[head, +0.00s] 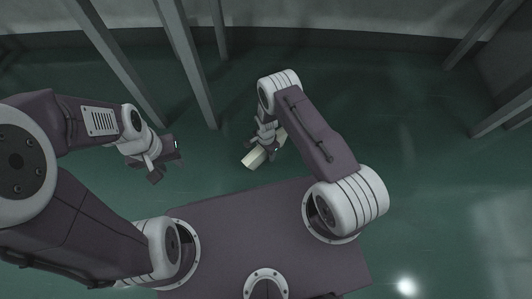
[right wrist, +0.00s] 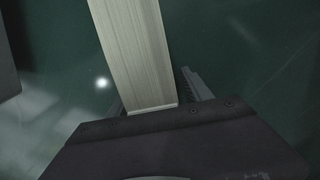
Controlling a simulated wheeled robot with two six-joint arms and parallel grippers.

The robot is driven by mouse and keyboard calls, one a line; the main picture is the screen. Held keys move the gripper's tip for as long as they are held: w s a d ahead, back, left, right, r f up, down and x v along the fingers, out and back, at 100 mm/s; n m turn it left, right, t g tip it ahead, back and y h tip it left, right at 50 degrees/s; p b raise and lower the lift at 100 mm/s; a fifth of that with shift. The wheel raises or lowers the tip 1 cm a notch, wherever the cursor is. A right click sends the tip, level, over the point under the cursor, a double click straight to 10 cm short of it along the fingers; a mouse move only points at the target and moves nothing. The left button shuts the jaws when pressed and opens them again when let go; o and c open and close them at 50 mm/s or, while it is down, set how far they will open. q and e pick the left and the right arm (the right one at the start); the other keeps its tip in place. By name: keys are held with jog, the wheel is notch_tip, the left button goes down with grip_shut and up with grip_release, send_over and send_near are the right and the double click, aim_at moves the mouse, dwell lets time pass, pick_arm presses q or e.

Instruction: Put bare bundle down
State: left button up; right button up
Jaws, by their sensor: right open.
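The bare bundle (head: 253,158) is a long pale beige block. In the head view it lies slantwise at my right gripper (head: 268,146), which covers its middle. In the right wrist view the bundle (right wrist: 135,50) runs from the top edge down to the gripper's palm, between the two fingers. The right gripper (right wrist: 158,97) is open around it. Whether the bundle rests on something below cannot be told. My left gripper (head: 167,163) is at the left, with its fingers apart and nothing between them, clear of the bundle.
Several grey posts (head: 187,60) stand behind and between my arms, with more at the right edge. The dark green floor (head: 420,140) is clear to the right. A pale wall (head: 340,15) runs along the back.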

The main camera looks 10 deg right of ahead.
jog(key=shift+r, duration=0.1)
grip_shut()
dwell(1.2)
